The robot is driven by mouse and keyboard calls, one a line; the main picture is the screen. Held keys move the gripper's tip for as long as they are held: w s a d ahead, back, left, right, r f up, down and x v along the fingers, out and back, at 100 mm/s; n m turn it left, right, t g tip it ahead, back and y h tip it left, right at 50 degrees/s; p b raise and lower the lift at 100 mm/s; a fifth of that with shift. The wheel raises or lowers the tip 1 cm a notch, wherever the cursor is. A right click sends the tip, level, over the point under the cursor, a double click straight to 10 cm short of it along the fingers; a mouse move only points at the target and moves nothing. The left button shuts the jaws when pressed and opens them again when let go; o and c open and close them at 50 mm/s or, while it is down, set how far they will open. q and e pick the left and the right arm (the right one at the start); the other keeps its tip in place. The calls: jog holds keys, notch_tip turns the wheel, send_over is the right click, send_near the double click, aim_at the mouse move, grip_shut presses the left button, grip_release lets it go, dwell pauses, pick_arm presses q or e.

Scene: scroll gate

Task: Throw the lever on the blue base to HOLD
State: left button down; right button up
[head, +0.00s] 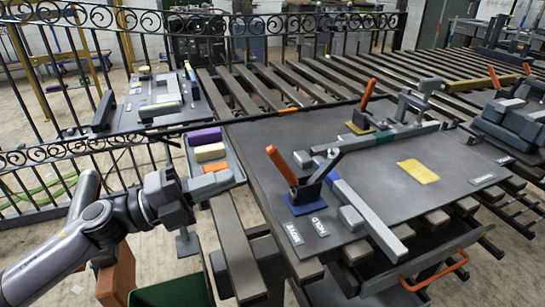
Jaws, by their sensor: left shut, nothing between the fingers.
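The blue base (304,203) sits on the dark grey tabletop. Its lever has an orange handle (282,166) that leans up and to the left, and a dark arm that rises to the right. Two white labels lie in front of the base; the right one reads HOLD (319,227), and the left one (293,234) is too small to read surely. My left gripper (230,183) is shut and empty, left of the tabletop and well apart from the lever. My right gripper is not in view.
A second orange-handled lever (368,94) stands on a yellow base farther back. A grey bar (368,218) runs beside the blue base. A yellow pad (418,171) lies on the right. A tray with purple (204,137), cream and orange blocks is near my left gripper. An iron railing (90,150) stands left.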

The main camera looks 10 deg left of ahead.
aim_at(283, 166)
pick_arm(q)
jog(key=p+x, duration=0.2)
jog(key=x, duration=0.7)
jog(key=shift+w+d, duration=0.15)
jog(key=shift+d, duration=0.3)
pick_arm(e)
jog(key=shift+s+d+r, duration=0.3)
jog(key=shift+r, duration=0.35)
pick_arm(q)
jog(key=shift+w+r+p, duration=0.1)
jog(key=shift+p, duration=0.2)
